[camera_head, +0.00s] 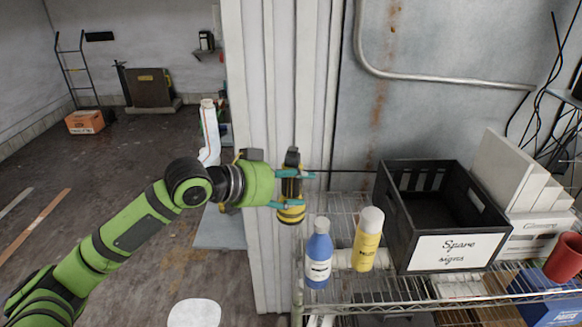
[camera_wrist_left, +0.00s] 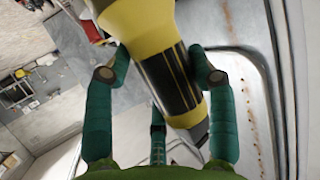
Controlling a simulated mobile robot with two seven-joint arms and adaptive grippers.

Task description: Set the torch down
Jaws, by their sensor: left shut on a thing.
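The torch (camera_head: 291,187) is yellow and black and stands roughly upright in the head view. My left gripper (camera_head: 293,176) is shut around its dark middle, with the yellow wide end below the fingers. It is held beside the pale post, left of the wire shelf (camera_head: 346,207) and above the shelf's level. In the left wrist view the torch (camera_wrist_left: 160,65) sits between the teal fingers of the left gripper (camera_wrist_left: 166,72), its wide yellow end at the top. My right gripper is not in view.
On the shelf stand a blue bottle (camera_head: 319,256), a yellow bottle with a white cap (camera_head: 368,240) and a black crate (camera_head: 460,254) labelled "Spare signs". A red cup (camera_head: 564,258) is at the far right. Bare wire shelf shows behind the bottles.

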